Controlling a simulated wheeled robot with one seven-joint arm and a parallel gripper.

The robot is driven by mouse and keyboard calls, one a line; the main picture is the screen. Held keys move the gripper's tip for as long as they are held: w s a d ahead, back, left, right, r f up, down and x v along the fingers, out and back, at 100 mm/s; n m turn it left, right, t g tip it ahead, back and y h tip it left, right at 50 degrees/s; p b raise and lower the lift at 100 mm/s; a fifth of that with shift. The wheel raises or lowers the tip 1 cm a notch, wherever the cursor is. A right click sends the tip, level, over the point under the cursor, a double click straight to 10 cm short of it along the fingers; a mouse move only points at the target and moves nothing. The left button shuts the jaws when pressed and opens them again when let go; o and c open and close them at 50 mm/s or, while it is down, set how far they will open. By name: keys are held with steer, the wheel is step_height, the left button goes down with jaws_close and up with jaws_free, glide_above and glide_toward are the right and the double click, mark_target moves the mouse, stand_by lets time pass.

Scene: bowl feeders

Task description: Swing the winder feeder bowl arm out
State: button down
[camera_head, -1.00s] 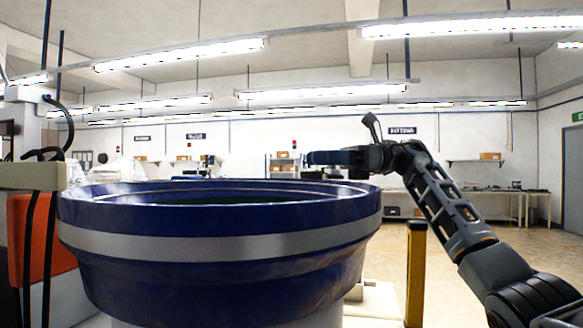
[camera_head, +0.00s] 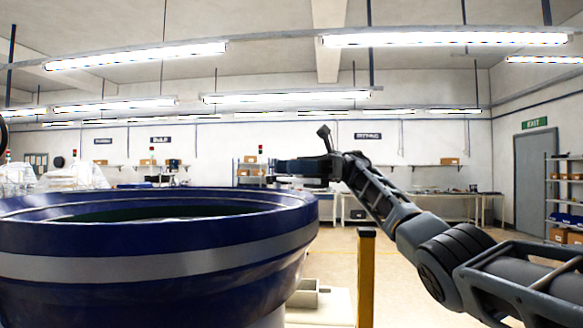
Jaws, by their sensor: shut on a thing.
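The feeder bowl (camera_head: 150,265) is large and dark blue with a grey band. It fills the lower left of the head view and is cut off by the left edge. My gripper (camera_head: 292,167) is at the bowl's far right side, at about rim height or a little above. It is shut on a dark, narrow part that I take to be the winder feeder bowl arm. That part hardly stands out from the fingers, and its mount cannot be seen. My arm reaches in from the lower right.
A yellow post (camera_head: 366,280) stands upright right of the bowl, below my arm. A pale open box (camera_head: 308,295) sits low between them. Open floor lies to the right, with a shelf rack (camera_head: 565,200) and benches along the walls.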

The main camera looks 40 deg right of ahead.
steer(key=shift+d+r, duration=0.1)
steer(key=shift+r, duration=0.4)
steer(key=c, duration=0.8)
jaws_free()
steer(key=shift+f, duration=0.2)
steer(key=shift+r, duration=0.4)
step_height(320, 180, up, 3)
steer(key=shift+f+b, duration=0.1)
steer(key=shift+b, duration=0.5)
steer(key=shift+s+d+r, duration=1.85)
steer(key=shift+s+d, duration=0.15)
steer(key=shift+d, duration=0.1)
steer(key=shift+s+d+r, duration=1.85)
steer(key=shift+s+d, duration=0.15)
steer(key=shift+d, duration=0.1)
steer(key=shift+c, duration=0.4)
